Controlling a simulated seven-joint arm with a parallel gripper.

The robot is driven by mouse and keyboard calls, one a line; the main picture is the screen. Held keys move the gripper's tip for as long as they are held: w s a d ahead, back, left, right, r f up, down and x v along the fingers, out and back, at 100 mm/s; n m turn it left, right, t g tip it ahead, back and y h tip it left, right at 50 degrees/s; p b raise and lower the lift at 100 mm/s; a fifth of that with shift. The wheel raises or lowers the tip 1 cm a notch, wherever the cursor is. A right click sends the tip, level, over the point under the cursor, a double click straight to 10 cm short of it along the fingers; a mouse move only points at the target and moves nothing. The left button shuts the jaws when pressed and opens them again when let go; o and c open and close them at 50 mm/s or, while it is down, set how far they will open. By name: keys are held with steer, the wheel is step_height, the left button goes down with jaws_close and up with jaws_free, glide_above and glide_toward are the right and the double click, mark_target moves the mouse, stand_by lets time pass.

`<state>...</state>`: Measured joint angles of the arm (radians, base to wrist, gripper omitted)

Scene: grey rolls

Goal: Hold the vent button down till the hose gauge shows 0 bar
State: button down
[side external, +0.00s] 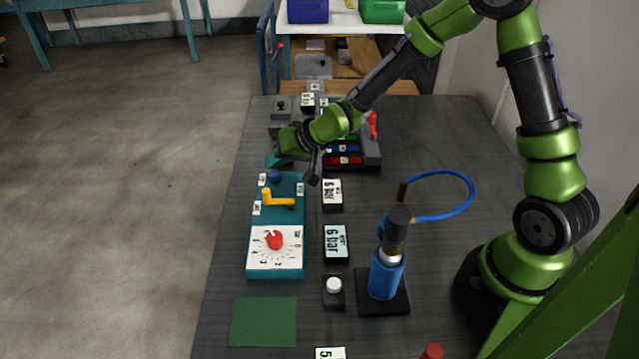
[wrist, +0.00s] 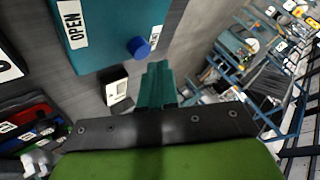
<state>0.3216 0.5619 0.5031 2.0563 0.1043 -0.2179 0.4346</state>
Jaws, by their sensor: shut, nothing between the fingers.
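A teal valve box (side external: 290,215) stands left of centre with a yellow lever (side external: 278,200) on top. A blue round button (side external: 273,177) sits at its far end, beside a small label. The button also shows in the wrist view (wrist: 138,47). I take it for the vent button, but its label is too small to read. Two displays, a farther one (side external: 332,194) and a nearer one (side external: 335,243), both read 6 bar; I cannot tell which is the hose gauge. My gripper (side external: 273,160) is shut and empty, its teal fingertips (wrist: 157,68) close to the button; I cannot see contact.
A white dial with a red knob (side external: 275,240) is at the box's near end. A white button on a black base (side external: 333,287), a blue bottle (side external: 385,276) and a blue hose (side external: 458,213) stand nearby. Coloured rolls (side external: 343,149) lie beyond. A green mat (side external: 263,321) is in front.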

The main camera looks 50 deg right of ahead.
mark_target(278, 175)
steer(key=shift+f, duration=0.15)
steer(key=shift+f, duration=0.25)
steer(key=shift+f, duration=0.55)
stand_by(1.8)
steer(key=shift+r, duration=0.1)
stand_by(1.5)
steer(key=shift+r, duration=0.9)
steer(key=shift+r, duration=2.5)
